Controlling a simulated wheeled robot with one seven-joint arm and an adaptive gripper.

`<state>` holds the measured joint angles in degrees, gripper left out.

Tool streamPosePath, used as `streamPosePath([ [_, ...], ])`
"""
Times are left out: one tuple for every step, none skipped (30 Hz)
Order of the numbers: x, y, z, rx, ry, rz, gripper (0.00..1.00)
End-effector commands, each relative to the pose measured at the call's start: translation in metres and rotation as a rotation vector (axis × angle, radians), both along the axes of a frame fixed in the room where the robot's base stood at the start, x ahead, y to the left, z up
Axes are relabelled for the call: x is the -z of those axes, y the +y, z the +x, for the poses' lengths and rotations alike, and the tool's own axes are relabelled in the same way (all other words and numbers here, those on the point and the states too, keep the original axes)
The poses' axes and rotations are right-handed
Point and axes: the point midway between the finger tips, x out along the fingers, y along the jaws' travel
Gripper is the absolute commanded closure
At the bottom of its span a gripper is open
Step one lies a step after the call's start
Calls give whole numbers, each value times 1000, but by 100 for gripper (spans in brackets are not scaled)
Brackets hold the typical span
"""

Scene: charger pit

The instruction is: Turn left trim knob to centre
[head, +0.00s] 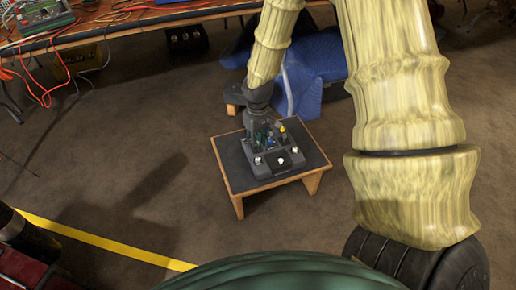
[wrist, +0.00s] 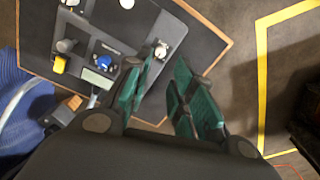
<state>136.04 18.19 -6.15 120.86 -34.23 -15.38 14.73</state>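A grey control box (head: 275,155) sits on a small low table. The left trim knob (head: 258,160) is white and at its front left. In the wrist view the white knob (wrist: 162,51) nearest my fingers appears to be this one, just beyond the left fingertip; I cannot tell whether they touch. Its pointer direction is too small to read. My gripper (head: 266,136) reaches down over the box from behind. The fingers partly hide the near side of the box.
Other white knobs (head: 280,161) (head: 295,150) line the box front. A blue knob (wrist: 104,62), a yellow-tipped part (wrist: 60,65) and a dark lever (wrist: 66,45) stand close by. The table (head: 230,166) has a wooden rim. A blue cover (head: 315,75) lies behind it.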

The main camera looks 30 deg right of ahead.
Motion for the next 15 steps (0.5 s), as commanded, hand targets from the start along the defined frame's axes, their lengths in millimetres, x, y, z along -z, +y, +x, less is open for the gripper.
streamPosePath([
  [-7, 0, 0, 0, -2, 1, 76],
  [-11, 0, 0, 0, -2, 1, 76],
  [-16, 0, 0, 0, -1, 0, 76],
  [-19, 0, 0, 0, -1, 0, 76],
  [-21, 0, 0, 0, -1, 0, 76],
  [-25, 0, 0, 0, -1, 0, 76],
  [-27, 0, 0, 0, -1, 0, 76],
  [-29, 0, 0, 0, 0, 0, 76],
  [-31, 0, 0, 0, 1, 0, 76],
  [-33, 0, -1, 0, 1, 0, 76],
  [-34, 0, -1, 0, 1, 0, 76],
  [-35, 0, -1, 0, 1, 0, 76],
  [-36, 0, -1, 0, 1, 0, 76],
  [-36, 0, 0, 0, 0, 0, 76],
  [-37, 0, 0, 0, 0, 0, 76],
])
